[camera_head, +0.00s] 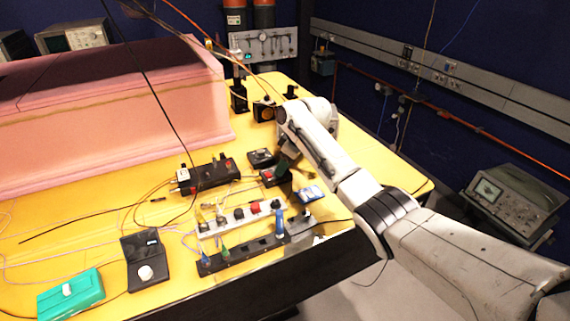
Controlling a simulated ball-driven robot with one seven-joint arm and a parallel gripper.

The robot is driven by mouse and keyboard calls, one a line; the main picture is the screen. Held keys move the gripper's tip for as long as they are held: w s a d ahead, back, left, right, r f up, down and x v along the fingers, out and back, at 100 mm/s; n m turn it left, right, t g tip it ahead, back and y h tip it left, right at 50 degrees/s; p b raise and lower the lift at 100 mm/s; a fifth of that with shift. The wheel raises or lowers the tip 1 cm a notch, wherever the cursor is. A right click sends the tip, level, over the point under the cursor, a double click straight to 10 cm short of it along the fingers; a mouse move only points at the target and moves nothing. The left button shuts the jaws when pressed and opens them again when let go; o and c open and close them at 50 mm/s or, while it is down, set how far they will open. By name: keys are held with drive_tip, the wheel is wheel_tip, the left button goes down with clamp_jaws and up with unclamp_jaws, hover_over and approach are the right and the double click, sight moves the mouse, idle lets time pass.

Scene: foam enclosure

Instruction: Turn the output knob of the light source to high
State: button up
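No label is readable, so I cannot tell for sure which box is the light source. A black box with an upright panel and a round white knob (146,272) stands at the front left. A teal box (70,295) with a small white knob on top lies left of it. A black box with red parts (207,175) lies near the pink foam. The knob settings are too small to read. My arm reaches in from the right, and my gripper (283,165) is low over the table's right part, above a small dark box. Its fingers are mostly hidden and blend with dark items.
The yellow table (110,205) carries a pink foam enclosure (120,115) at the back left. A grey and a black rack (243,255) with several upright tools stand at the front middle. Small black boxes (260,157) lie near my gripper. Thin cables cross the table.

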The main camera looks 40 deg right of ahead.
clamp_jaws()
drive_tip(key=shift+r+p, duration=0.1)
drive_tip(key=shift+p, duration=0.2)
drive_tip(key=shift+a+m+h+p, duration=0.1)
drive_tip(key=shift+m+h+p, duration=0.2)
drive_tip(key=shift+m+p, duration=0.3)
drive_tip(key=m+h+p, duration=0.1)
drive_tip(key=m, duration=0.1)
drive_tip(key=shift+a+m, duration=0.15)
drive_tip(key=shift+m, duration=0.15)
drive_tip(key=m+h+p, duration=0.1)
drive_tip(key=m, duration=0.2)
drive_tip(key=shift+a, duration=0.1)
drive_tip(key=shift+m+h, duration=0.6)
drive_tip(key=shift+m, duration=0.8)
